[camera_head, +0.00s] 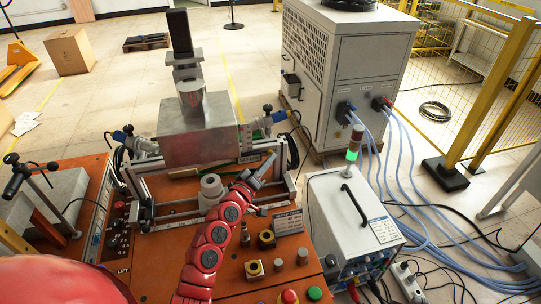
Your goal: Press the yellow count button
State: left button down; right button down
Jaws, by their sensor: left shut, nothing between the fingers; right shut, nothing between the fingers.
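I cannot read which is the count button. A red arm, which looks like my left, rises from the bottom, left of centre. Its gripper (264,167) is shut and empty, pointing up and right, above and beyond both buttons. It appears apart from both. My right gripper is not clearly in view.
Red (289,297) and green (314,293) buttons are at the panel's front, with small metal knobs nearby. A metal heater block (198,135) on a frame stands behind. A white unit (345,222) with a lit signal lamp (354,145) and cables stands to the right.

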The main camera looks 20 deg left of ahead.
pick_arm(q)
jog(key=shift+w+a, duration=0.1)
jog(key=shift+w, duration=0.05)
dwell(0.5)
jog(key=shift+s+d, duration=0.45)
jog(key=shift+s, duration=0.3)
jog(key=s+d+p, duration=0.1)
jog(key=s, duration=0.1)
jog(key=s+d+p, duration=0.1)
jog(key=s, duration=0.1)
jog(key=shift+d, duration=0.4)
dwell(0.5)
